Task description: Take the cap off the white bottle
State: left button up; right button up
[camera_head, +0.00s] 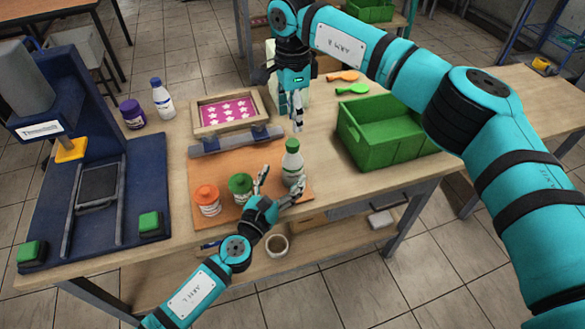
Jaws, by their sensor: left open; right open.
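A white bottle (292,170) with a green cap (292,146) stands upright on the orange-brown board at the front of the table. My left gripper (279,188) is open, with its fingers spread at the near side of this bottle; I cannot tell whether they touch it. My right gripper (297,111) points down behind and above the green cap, open and empty, apart from the cap. Another white bottle (163,102) with a blue-purple cap stands at the back left.
Jars with an orange lid (206,197) and a green lid (241,185) stand left of the bottle. A framed star screen (198,120) lies behind. A blue press (150,195) fills the left.

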aim_at(288, 170)
pick_arm(q)
jog(key=x, duration=0.6)
jog(key=shift+w+d, duration=0.1)
grip_shut()
dwell(0.4)
